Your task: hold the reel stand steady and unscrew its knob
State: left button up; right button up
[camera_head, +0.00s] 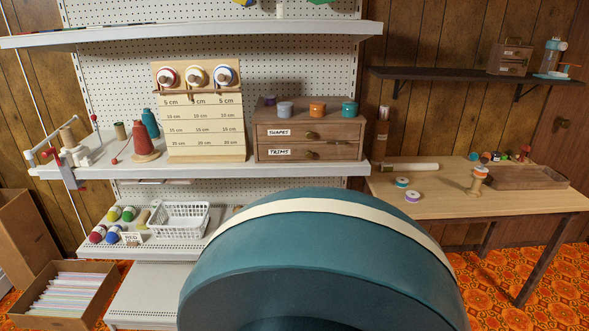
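No gripper of mine shows in the head view. A small stand with a pale wooden reel and an orange and white top (478,180) stands upright on the wooden table at the right; it may be the reel stand. Its knob is too small to make out for certain. On the left shelf, a red cone of thread (144,138) stands on a round wooden base. I cannot tell for sure which of these the task means.
The wooden table (440,205) also bears a shallow wooden tray (525,178) and two small spools (412,196). Its front middle is bare. The white shelf (300,171) holds a drawer box (310,133) and a thread board (203,115). Patterned orange carpet (548,290) is open at right.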

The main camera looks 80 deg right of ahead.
aim_at(474, 193)
jog(key=z, duration=3.55)
